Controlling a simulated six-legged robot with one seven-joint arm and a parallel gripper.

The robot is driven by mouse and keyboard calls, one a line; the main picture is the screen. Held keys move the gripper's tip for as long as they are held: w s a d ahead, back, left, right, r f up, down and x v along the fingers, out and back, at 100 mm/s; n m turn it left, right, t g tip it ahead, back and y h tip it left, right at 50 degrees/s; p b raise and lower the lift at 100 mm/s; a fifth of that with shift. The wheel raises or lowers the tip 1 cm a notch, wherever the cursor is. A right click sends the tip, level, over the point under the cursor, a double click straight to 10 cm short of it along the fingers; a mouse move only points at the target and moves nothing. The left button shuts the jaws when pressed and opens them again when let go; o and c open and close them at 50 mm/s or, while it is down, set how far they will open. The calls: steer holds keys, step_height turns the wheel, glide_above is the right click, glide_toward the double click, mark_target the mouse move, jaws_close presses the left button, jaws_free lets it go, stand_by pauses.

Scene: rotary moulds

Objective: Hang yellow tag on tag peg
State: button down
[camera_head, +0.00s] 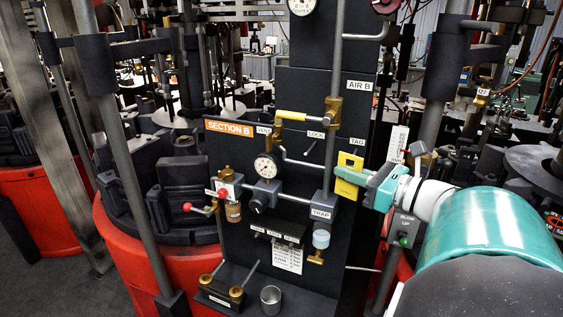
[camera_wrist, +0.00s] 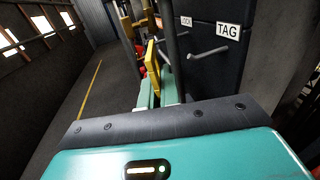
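The yellow tag (camera_head: 348,176) is a flat plate held upright in front of the dark panel, below the TAG label. My gripper (camera_head: 366,181) comes from the right and is shut on the tag's edge. In the wrist view the tag (camera_wrist: 151,66) is seen nearly edge-on between the green fingers (camera_wrist: 152,90). The tag peg (camera_wrist: 208,53) is a thin grey rod under the TAG label, bare, to the right of the tag. In the head view I cannot make out this peg clearly near the tag. The tag looks apart from the peg.
The LOCK label (camera_head: 316,134) and its thin rod (camera_head: 310,148) are left of the tag. A vertical grey pipe (camera_head: 331,140) with brass fittings runs close to the tag's left. A gauge (camera_head: 266,166), valves and a metal cup (camera_head: 270,299) are farther left and below.

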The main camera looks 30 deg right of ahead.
mark_target(353, 163)
steer(key=shift+w+d+f, duration=0.1)
steer(key=shift+w+d, duration=0.65)
steer(key=shift+d, duration=0.2)
steer(key=shift+w+d+f, duration=0.1)
steer(key=shift+w+d, duration=0.65)
steer(key=shift+d, duration=0.15)
steer(key=shift+w+d+f, duration=0.2)
steer(key=shift+w+d, duration=0.15)
steer(key=shift+d, duration=0.05)
steer(key=c, duration=1.6)
jaws_free()
steer(key=shift+s, duration=0.1)
steer(key=shift+o, duration=0.2)
steer(key=shift+d, duration=0.1)
